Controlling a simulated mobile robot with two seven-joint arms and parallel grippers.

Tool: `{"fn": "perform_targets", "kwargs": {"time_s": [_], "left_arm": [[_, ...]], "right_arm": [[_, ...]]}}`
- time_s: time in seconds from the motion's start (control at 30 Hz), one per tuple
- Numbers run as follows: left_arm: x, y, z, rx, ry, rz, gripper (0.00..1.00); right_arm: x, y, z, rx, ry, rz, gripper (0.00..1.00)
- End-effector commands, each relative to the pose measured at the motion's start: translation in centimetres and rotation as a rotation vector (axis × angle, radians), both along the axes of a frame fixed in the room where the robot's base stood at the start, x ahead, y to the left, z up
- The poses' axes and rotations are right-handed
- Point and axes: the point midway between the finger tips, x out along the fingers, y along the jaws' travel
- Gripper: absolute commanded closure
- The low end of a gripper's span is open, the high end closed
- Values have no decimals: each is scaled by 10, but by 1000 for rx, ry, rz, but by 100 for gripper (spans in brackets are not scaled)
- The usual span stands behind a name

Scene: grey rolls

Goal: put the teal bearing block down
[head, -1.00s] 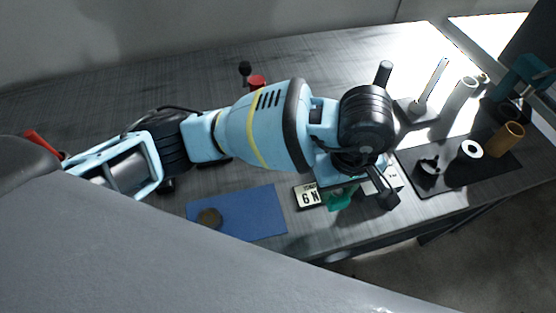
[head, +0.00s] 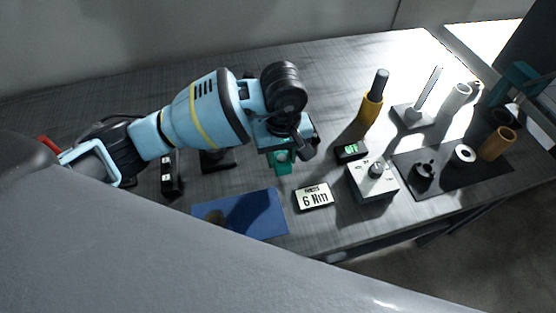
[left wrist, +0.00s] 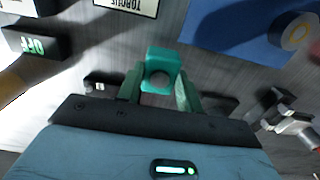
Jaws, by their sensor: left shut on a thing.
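The teal bearing block (left wrist: 160,68) is between the two green fingers of my left gripper (left wrist: 160,90) in the left wrist view, with its round bore facing the camera. In the head view the block (head: 281,166) shows just below the left gripper (head: 283,155), partly hidden by the wrist. The gripper is shut on it. It is over the table's middle, behind the 6 Nm sign; I cannot tell whether the block touches the table. My right gripper is not in view.
A blue mat (head: 262,212) with a round part lies at front left, beside the 6 Nm sign (head: 314,197). A control box (head: 372,182), an OFF display (head: 351,151) and a yellow-based handle (head: 370,108) stand right. A dark mat (head: 435,186) bears several parts. The back left table is clear.

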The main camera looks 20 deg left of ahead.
Motion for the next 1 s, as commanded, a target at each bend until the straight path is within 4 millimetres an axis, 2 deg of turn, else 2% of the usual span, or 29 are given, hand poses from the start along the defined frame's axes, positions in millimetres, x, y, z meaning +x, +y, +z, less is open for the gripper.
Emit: {"fn": "perform_targets", "kwargs": {"time_s": [0.07,0.3,0.77,0.8,0.93,1.0], "left_arm": [[4,11,0,3,-2,6,96],[4,10,-31,1,-1,2,96],[4,10,-39,1,-2,1,96],[4,10,-39,1,0,1,60],[4,10,-39,2,-1,1,43],[4,10,-39,2,-1,1,42]], "right_arm": [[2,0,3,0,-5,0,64],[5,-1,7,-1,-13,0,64],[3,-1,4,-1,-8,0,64],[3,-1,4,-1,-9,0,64],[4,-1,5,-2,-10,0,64],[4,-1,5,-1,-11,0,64]]}}
